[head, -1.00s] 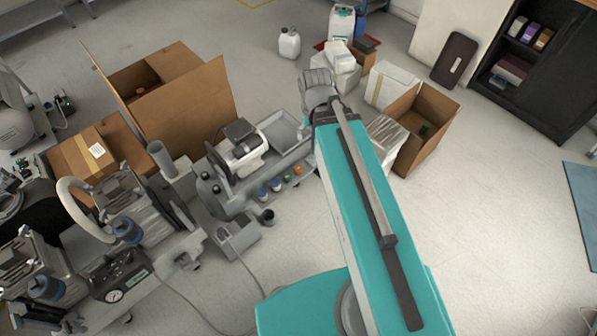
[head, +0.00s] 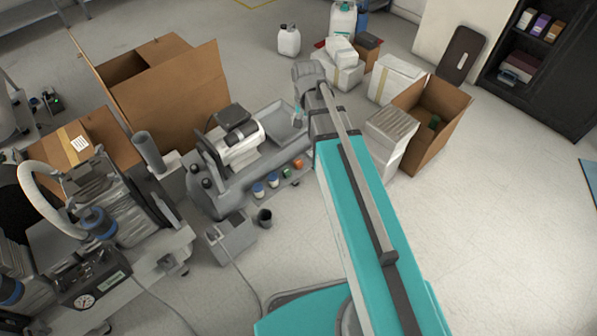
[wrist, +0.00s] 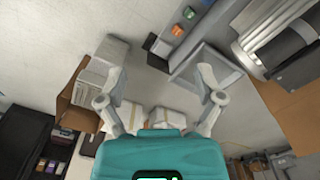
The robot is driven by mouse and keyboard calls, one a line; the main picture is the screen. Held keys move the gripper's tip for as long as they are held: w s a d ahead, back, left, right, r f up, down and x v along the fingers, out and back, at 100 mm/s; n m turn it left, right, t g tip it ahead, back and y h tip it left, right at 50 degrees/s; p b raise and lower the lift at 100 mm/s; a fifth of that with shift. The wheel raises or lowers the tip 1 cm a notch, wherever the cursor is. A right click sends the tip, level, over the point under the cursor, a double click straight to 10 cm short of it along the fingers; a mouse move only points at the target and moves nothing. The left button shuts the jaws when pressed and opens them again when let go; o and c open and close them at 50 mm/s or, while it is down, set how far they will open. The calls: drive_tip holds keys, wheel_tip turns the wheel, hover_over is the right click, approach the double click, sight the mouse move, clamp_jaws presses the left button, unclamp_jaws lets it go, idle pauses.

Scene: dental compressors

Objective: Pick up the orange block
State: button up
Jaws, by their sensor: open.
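The orange block (head: 299,164) is small and sits on the low front ledge of the grey machine base, at the right end of a short row of coloured items. It also shows in the wrist view (wrist: 178,30) near the top, right of centre. My gripper (wrist: 162,82) is open and empty, with its two fingers spread apart. The block lies beyond the fingertips, not between them. In the head view my arm reaches past the right end of the machine, and the fingers are mostly hidden there.
A green item (head: 287,172) and a blue-and-white jar (head: 273,180) stand close to the left of the block. The grey tray (head: 287,128) rises behind it. White boxes (head: 391,135) and an open carton (head: 432,145) stand to the right.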

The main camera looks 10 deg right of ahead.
sight(298, 162)
drive_tip(key=w+f+m+b, duration=0.2)
drive_tip(key=w+f+b, duration=0.3)
drive_tip(key=f+b, duration=0.3)
drive_tip(key=w+f+m+b, duration=0.3)
drive_tip(key=w+f+b, duration=0.2)
drive_tip(key=f+b, duration=0.4)
drive_tip(key=w+d+f+m+b, duration=0.1)
drive_tip(key=w+f+m+b, duration=0.1)
drive_tip(key=w+f+b, duration=0.4)
wheel_tip(298, 162, down, 4)
drive_tip(key=b, duration=0.2)
drive_tip(key=shift+m+b, duration=0.3)
drive_tip(key=shift+m, duration=0.1)
drive_tip(key=shift+f, duration=0.15)
wheel_tip(298, 162, down, 8)
drive_tip(key=b, duration=0.8)
drive_tip(key=shift+f+b, duration=0.15)
drive_tip(key=shift+b, duration=0.15)
drive_tip(key=shift+f, duration=0.1)
drive_tip(key=shift+s+f+b, duration=0.1)
drive_tip(key=shift+f+b, duration=2.4)
drive_tip(key=shift+b, duration=0.1)
drive_tip(key=c, duration=1)
drive_tip(key=shift+r, duration=0.1)
drive_tip(key=shift+c, duration=0.2)
